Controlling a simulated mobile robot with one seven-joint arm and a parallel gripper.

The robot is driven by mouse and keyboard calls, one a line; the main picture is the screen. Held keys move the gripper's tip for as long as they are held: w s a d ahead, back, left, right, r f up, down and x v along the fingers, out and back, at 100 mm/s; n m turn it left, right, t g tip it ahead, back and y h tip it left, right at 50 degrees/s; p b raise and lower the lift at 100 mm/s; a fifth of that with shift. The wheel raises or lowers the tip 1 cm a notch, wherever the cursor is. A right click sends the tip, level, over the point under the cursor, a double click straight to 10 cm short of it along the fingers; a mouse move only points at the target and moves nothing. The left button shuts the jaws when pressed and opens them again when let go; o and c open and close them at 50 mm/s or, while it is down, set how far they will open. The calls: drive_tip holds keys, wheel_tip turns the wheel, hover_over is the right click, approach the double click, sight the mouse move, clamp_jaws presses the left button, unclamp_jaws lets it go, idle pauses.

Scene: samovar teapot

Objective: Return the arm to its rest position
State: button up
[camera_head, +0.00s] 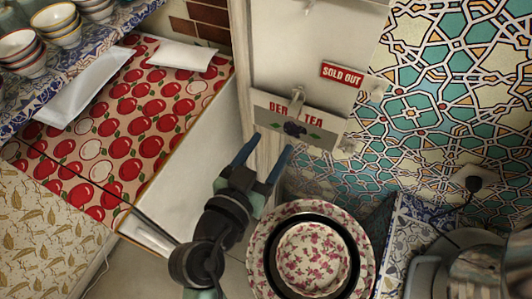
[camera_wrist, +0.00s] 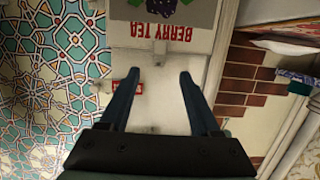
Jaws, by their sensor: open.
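My gripper (camera_head: 265,160) is at the centre of the head view, with its two blue-tipped fingers spread apart and nothing between them. It is in the air in front of the white panel (camera_head: 290,60) with the berry tea sign (camera_head: 296,127). In the wrist view my gripper (camera_wrist: 158,80) points toward the same panel, and the berry tea sign (camera_wrist: 165,25) shows upside down beyond the fingertips. My dark arm reaches up from the bottom of the head view. I cannot tell the exact gap between the fingertips and the panel.
A floral plate and bowl (camera_head: 312,258) stand just right of my arm. A metal vessel (camera_head: 470,270) is at lower right. Stacked bowls (camera_head: 58,22) and white dishes (camera_head: 85,88) are at left near an apple-print cloth (camera_head: 145,120). A sold out sign (camera_head: 342,74) is on the panel.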

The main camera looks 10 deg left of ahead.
drive_tip(key=shift+s+a+r, duration=0.1)
drive_tip(key=shift+s, duration=0.3)
drive_tip(key=w+d+r+t+y, duration=0.1)
drive_tip(key=w+r+t, duration=0.2)
drive_tip(key=r, duration=0.9)
drive_tip(key=w+d+r+t+y, duration=0.1)
drive_tip(key=w+r+t, duration=0.15)
drive_tip(key=r, duration=1.05)
drive_tip(key=s+r+n+t+y, duration=0.1)
drive_tip(key=s+r+t, duration=0.2)
drive_tip(key=r, duration=0.8)
drive_tip(key=s+d+r+n+t+y, duration=0.1)
drive_tip(key=s+r+t, duration=0.3)
drive_tip(key=r, duration=0.8)
drive_tip(key=shift+s+d+n+y, duration=0.35)
drive_tip(key=shift+s+n, duration=0.45)
drive_tip(key=shift+s, duration=0.4)
drive_tip(key=shift+a, duration=0.1)
